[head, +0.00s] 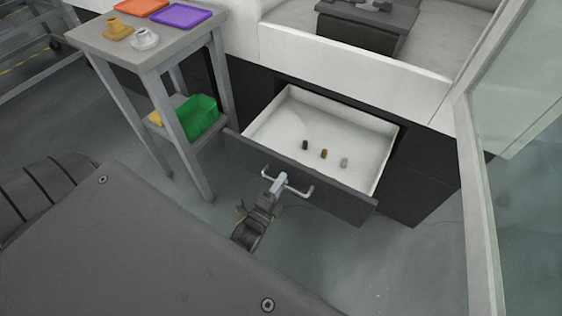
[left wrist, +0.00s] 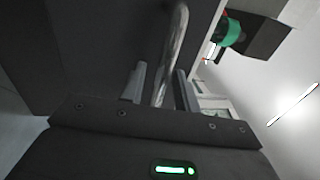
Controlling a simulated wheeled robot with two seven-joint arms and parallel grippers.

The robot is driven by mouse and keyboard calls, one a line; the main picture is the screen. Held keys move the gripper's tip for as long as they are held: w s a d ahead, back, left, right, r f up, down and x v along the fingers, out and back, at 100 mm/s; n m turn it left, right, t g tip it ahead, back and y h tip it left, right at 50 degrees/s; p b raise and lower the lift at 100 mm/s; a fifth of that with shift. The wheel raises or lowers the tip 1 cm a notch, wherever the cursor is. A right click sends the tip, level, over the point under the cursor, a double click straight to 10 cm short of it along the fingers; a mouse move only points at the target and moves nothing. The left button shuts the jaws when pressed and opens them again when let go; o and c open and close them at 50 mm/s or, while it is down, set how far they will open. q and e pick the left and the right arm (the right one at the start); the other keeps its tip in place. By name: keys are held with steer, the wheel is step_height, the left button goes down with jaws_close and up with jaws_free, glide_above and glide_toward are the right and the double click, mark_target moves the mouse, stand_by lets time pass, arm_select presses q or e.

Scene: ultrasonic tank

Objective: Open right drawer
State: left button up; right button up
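The drawer (head: 262,151) is pulled well out of the dark cabinet front. Its white inside shows, with three small items (head: 324,154), dark, brown and grey, on its floor. The drawer's metal bar handle (head: 300,192) is on the dark front panel and also shows in the left wrist view (left wrist: 176,45). My left gripper (head: 279,183) is at the handle, with the bar between its two fingers, and looks shut on it. The fingers also show in the left wrist view (left wrist: 160,88). My right gripper is in neither view.
A grey side table (head: 150,50) stands left of the drawer, with orange (head: 141,7) and purple (head: 181,15) trays, cups, and a green bin (head: 197,118) on its lower shelf. A glass panel (head: 515,130) stands at the right. Floor is clear before the drawer's right side.

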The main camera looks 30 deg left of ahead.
arm_select(q)
steer(key=s+f, duration=0.2)
steer(key=s, duration=0.8)
steer(key=shift+s, duration=0.3)
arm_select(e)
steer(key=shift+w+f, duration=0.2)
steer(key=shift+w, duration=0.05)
arm_select(q)
steer(key=shift+d, duration=0.1)
